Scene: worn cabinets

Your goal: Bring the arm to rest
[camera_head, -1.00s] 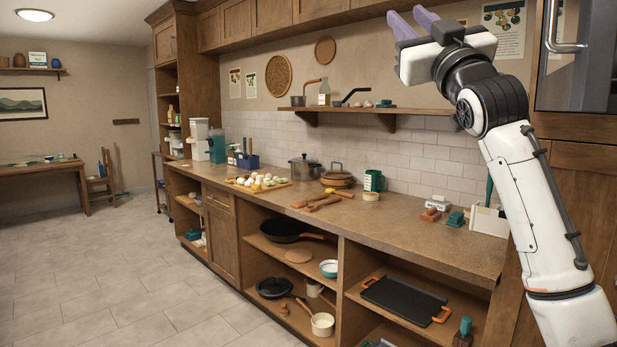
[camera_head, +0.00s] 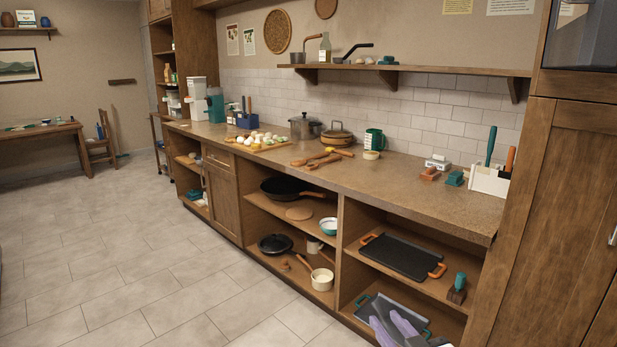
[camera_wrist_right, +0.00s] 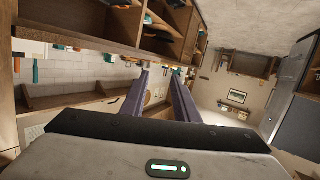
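My right gripper (camera_head: 394,322) shows at the bottom edge of the head view, low in front of the lower shelves. Its two purple fingers are apart. In the right wrist view the fingers (camera_wrist_right: 161,78) also stand apart with nothing between them. Most of the right arm is out of the head view. My left gripper is in neither view.
The long counter (camera_head: 400,190) holds a cutting board, pots, wooden utensils and a white holder (camera_head: 487,181). Open shelves below hold pans and a black griddle (camera_head: 402,256). A tall wooden cabinet (camera_head: 555,220) stands at right. The tiled floor (camera_head: 130,260) at left is clear.

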